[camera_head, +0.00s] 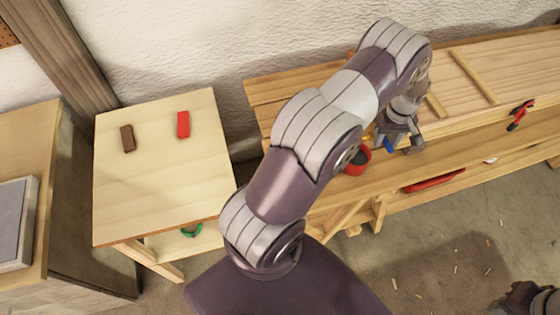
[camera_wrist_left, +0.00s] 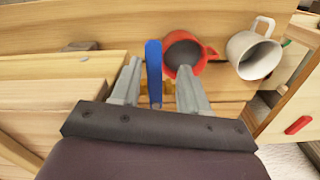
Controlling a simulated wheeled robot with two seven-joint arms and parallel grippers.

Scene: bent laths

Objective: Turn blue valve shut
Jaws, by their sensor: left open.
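The blue valve handle (camera_head: 389,146) shows in the head view on the wooden bench, partly hidden by my left gripper (camera_head: 402,142). In the left wrist view the blue handle (camera_wrist_left: 154,70) is a flat upright bar on a brass-coloured body (camera_wrist_left: 148,89). It stands between the two spread fingers of my left gripper (camera_wrist_left: 158,88), nearer the left finger. The gripper is open; whether a finger touches the handle I cannot tell. A dark part at the lower right corner of the head view looks like my right gripper (camera_head: 528,299); its fingers are unclear.
A red mug (camera_head: 357,163) stands close beside the valve, and a white mug (camera_wrist_left: 254,50) stands beyond it. Red-and-black pliers (camera_head: 519,115) lie on the bench to the right. A small table (camera_head: 160,190) at left carries a brown block and a red block.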

